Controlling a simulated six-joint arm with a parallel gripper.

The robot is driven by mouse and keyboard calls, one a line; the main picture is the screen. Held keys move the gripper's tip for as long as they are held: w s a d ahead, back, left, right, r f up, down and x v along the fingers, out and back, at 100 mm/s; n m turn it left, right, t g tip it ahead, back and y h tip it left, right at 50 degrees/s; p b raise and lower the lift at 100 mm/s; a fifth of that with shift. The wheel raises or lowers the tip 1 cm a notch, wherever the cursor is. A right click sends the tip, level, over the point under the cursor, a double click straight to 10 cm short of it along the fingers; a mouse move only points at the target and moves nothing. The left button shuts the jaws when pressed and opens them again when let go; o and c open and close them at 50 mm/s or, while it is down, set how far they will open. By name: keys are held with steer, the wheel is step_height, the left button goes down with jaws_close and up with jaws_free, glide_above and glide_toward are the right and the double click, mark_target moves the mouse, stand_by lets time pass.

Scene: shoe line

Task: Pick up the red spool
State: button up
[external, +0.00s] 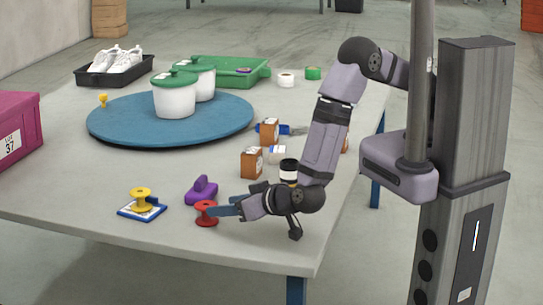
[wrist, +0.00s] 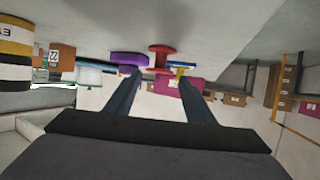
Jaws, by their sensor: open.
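The red spool (external: 206,215) stands upright on the grey table, near its front edge. It also shows in the wrist view (wrist: 159,58), where the table is at the top and the spool appears upside down. My gripper (external: 224,206) is low over the table, pointing left, with its fingertips right at the spool. In the wrist view my gripper (wrist: 159,74) is open, with the spool in line with the gap and nothing held. The spool looks at or just beyond the tips; I cannot tell whether they touch it.
A purple object (external: 201,190) lies close behind the spool. A yellow spool (external: 141,199) stands on a blue-and-white item (external: 141,213) to the left. Orange-brown boxes (external: 252,162) and a black-and-white jar (external: 289,172) stand behind my wrist. The table front is clear.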

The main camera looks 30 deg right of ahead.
mark_target(197, 208)
steer(key=shift+x, duration=3.45)
steer(key=shift+w, duration=0.15)
steer(key=shift+x, duration=2.45)
steer(key=c, duration=0.7)
